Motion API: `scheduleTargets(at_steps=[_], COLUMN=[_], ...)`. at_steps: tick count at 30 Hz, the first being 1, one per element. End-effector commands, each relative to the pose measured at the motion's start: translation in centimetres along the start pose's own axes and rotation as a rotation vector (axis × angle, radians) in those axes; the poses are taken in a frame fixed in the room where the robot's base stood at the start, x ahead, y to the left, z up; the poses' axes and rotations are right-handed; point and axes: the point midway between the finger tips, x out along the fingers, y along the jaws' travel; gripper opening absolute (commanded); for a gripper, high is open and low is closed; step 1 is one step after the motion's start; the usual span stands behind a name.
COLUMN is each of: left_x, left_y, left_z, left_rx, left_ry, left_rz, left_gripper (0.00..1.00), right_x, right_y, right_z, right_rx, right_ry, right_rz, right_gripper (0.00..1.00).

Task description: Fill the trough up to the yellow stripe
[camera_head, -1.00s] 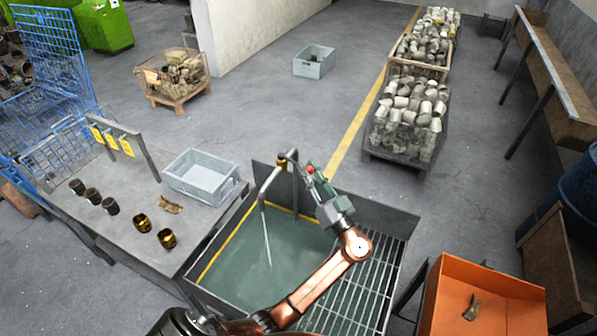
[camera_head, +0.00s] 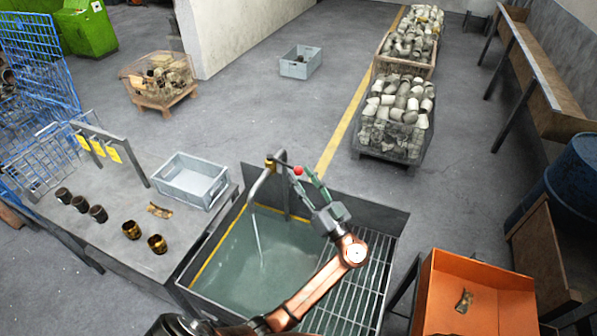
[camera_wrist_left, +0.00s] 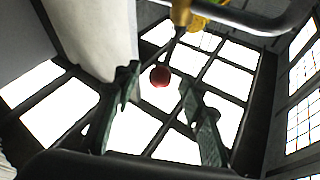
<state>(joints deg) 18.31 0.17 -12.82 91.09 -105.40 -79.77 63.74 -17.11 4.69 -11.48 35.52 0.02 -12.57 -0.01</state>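The trough (camera_head: 184,282) is a dark metal basin holding greenish water (camera_head: 235,272). A yellow stripe (camera_head: 213,251) runs along its inner walls, visible just above the water. A bent grey tap (camera_head: 265,178) stands at the back of the trough, and a thin stream of water (camera_head: 257,236) falls from its spout. The tap has a red ball knob (camera_head: 298,170), seen also in the left wrist view (camera_wrist_left: 160,76). My left gripper (camera_head: 303,172) is open, its green fingers apart near the knob. In the wrist view the knob shows between the fingertips, apparently untouched. My right gripper is out of view.
A slatted grate (camera_head: 352,290) covers the trough's right side. A table (camera_head: 110,185) on the left carries a grey crate (camera_head: 190,182) and several metal parts. An orange bin (camera_head: 480,280) stands at the right. Cages of parts (camera_head: 395,115) stand on the floor behind.

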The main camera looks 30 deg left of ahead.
Motion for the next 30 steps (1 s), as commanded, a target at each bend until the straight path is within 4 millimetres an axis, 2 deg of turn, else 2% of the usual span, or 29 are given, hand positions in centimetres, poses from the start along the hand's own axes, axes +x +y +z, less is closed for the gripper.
scheduleTargets(at_steps=[3, 9, 15, 27, 30], left_x=[-2.6, -6.6, -9.0, -9.5, -9.1], left_y=[0.1, 0.1, 0.1, 0.0, -0.1], left_z=[0.1, 0.1, 0.1, 0.0, -0.4], left_rx=[0.003, 0.002, 0.001, 0.001, -0.002], left_ry=[-0.003, -0.001, -0.001, -0.001, -0.018], left_rz=[0.003, 0.002, 0.002, 0.0, 0.0], left_gripper=[0.38, 0.38, 0.38, 0.38, 0.38], right_x=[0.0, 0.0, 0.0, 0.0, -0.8], right_y=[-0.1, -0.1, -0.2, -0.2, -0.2], right_z=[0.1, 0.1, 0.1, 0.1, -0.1], right_rx=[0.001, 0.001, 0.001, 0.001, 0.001], right_ry=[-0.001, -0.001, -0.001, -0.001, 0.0], right_rz=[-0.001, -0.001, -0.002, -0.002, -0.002], right_gripper=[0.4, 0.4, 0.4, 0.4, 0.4])
